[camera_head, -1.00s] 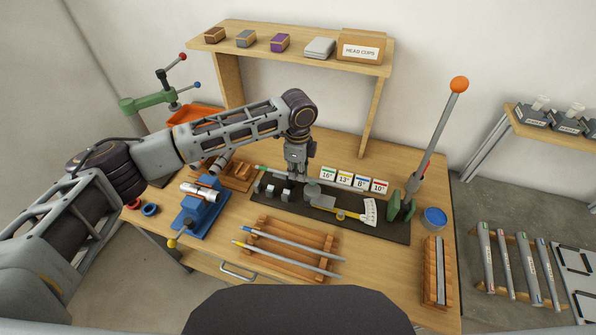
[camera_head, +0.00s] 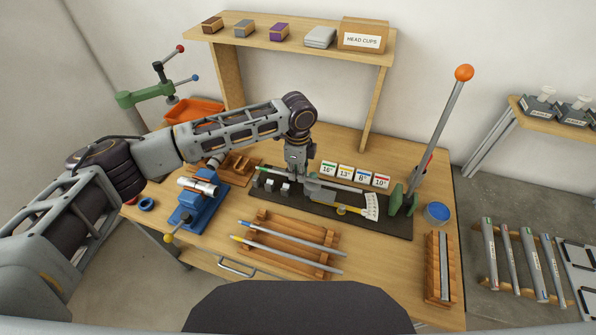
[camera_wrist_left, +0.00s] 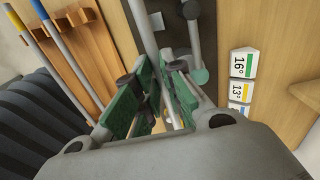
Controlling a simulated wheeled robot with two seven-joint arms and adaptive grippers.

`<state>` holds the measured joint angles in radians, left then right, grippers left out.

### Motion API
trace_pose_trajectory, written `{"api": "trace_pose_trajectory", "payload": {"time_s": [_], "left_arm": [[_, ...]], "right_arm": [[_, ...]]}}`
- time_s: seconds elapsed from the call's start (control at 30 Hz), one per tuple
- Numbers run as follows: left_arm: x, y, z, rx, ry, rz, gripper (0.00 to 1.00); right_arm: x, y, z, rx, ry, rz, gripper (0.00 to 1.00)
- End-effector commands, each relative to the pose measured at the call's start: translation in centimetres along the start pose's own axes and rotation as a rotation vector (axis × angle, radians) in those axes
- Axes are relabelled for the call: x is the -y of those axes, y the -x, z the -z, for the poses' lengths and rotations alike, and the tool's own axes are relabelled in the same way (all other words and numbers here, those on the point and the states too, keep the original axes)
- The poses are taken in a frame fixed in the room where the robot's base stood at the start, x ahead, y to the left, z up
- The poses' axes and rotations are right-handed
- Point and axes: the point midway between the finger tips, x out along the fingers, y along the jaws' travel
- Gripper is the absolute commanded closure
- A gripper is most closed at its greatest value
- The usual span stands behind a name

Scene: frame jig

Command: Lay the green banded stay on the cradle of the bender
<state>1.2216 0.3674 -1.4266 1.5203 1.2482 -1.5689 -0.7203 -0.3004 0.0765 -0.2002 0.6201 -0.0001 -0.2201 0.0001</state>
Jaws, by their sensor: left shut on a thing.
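The green banded stay (camera_head: 338,186) is a thin grey rod with a green band near its left end. It lies lengthwise along the back of the bender (camera_head: 385,225), a dark base plate with pale blocks, a fan-shaped scale and a long lever. My left gripper (camera_head: 299,174) points down and is shut on the stay near its middle. In the left wrist view the stay (camera_wrist_left: 141,22) runs between the green finger pads. The stay is low over the cradle blocks (camera_head: 285,187); I cannot tell whether it touches them. My right gripper is out of view.
A wooden rack (camera_head: 262,259) with blue- and yellow-banded rods stands in front. A blue vise-like fixture (camera_head: 196,209) stands left. Number cards (camera_head: 345,172) stand behind the bender. The upright lever (camera_head: 440,130) and a blue tin (camera_head: 437,213) are at the right.

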Motion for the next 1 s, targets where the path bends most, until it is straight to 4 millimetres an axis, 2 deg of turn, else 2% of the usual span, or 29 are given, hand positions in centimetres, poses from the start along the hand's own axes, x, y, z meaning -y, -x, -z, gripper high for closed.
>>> {"api": "trace_pose_trajectory", "payload": {"time_s": [0.03,0.7,1.0], "left_arm": [[0.0,-0.6,0.0,0.0,0.0,0.001,1.0],[0.0,-4.2,0.0,-0.001,0.0,0.001,1.0],[0.0,-5.7,0.0,-0.001,0.0,0.0,1.0]], "right_arm": [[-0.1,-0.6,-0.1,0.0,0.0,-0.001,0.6],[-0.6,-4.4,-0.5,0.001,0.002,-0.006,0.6],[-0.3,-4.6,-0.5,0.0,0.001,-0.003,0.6]]}}
